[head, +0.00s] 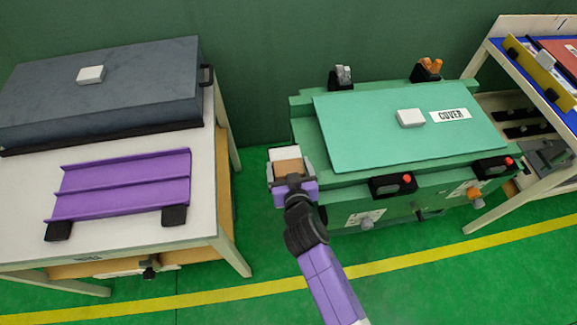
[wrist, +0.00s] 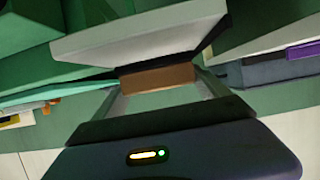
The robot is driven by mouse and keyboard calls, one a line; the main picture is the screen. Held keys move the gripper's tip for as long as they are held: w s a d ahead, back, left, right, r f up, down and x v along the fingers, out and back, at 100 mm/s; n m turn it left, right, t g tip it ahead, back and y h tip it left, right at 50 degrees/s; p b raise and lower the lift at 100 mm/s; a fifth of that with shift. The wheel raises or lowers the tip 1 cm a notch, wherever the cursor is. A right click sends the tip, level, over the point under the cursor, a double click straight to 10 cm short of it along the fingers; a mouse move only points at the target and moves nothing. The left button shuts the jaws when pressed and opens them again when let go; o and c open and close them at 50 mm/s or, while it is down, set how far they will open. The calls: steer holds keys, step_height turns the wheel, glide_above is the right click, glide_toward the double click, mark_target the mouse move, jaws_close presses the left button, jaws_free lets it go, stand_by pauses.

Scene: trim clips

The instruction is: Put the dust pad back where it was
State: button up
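My gripper (head: 288,172) is at the left end of the green bench, above the floor gap between the two benches. Its fingers are on either side of a tan block with a white slab, which I take to be the dust pad (head: 288,166). In the wrist view the tan part (wrist: 157,79) sits between the dark fingertips, and the white slab (wrist: 140,35) lies beyond it. The fingers appear closed on the tan part. Part of the pad is hidden by the gripper in the head view.
The green bench carries a teal cover panel (head: 360,130) with a white block (head: 411,117) and a COVER label (head: 450,115). On the left, a pale table (head: 200,225) holds a dark grey case (head: 130,90) with another white block (head: 90,74) and a purple tray (head: 120,185).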

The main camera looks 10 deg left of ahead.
steer(key=shift+o, duration=0.9)
steer(key=shift+r, duration=0.15)
steer(key=v, duration=1.2)
steer(key=shift+p, duration=0.3)
steer(key=s+d+r+m, duration=0.1)
steer(key=s+d, duration=1.2)
steer(key=s, duration=0.3)
steer(key=s+d+r+m+t+h, duration=0.1)
steer(key=s+d+r, duration=0.3)
steer(key=s+r, duration=0.2)
steer(key=s+d+r+m+t+h, duration=0.1)
steer(key=s+d+r+h, duration=0.1)
steer(key=s+d+r, duration=0.3)
step_height(320, 180, up, 2)
steer(key=s, duration=0.2)
steer(key=shift+s+r+h, duration=0.2)
steer(key=shift+s+h, duration=0.1)
